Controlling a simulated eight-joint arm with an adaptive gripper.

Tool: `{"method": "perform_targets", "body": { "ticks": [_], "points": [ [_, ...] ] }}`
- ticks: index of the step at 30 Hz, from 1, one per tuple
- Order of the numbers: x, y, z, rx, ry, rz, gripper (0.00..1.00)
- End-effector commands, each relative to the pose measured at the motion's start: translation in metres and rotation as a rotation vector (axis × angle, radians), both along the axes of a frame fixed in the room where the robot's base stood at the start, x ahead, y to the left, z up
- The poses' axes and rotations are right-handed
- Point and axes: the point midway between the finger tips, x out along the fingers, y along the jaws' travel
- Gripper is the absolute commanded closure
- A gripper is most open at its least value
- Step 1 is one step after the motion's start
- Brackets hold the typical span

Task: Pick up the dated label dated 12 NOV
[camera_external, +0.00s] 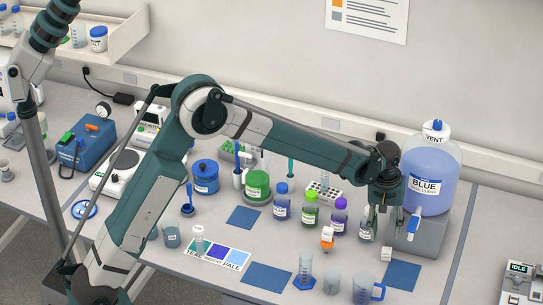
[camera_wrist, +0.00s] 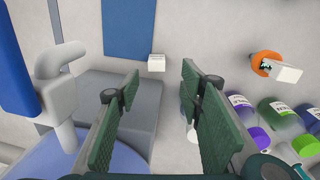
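A small white block-like label (camera_external: 387,252) lies on the bench beside a blue mat, below my gripper. It also shows in the wrist view (camera_wrist: 156,63), ahead of the gap between my fingers. Its writing is too small to read. Another white tag (camera_external: 327,233) sits at an orange-topped item, seen at the right in the wrist view (camera_wrist: 286,72); I cannot read a date on it. My gripper (camera_wrist: 160,85) is open and empty, pointing down above the bench; it hangs in front of the blue tank's stand in the outside view (camera_external: 384,222).
The blue tank (camera_external: 424,165) on its grey stand (camera_external: 420,236) is close to my gripper. Bottles with purple (camera_external: 340,204) and green (camera_external: 310,197) caps stand left.

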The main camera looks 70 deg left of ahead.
Motion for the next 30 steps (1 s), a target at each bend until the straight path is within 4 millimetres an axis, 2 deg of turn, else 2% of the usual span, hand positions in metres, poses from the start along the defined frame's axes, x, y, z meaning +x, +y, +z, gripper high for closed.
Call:
{"method": "perform_targets", "body": {
  "ticks": [6,18,30],
  "points": [
    [0.007,0.001,-0.014,-0.002,0.011,0.016,0.62],
    [0.008,0.001,-0.016,-0.003,0.011,0.017,0.62],
    [0.009,-0.001,-0.04,-0.003,0.011,0.017,0.62]
  ]
}}
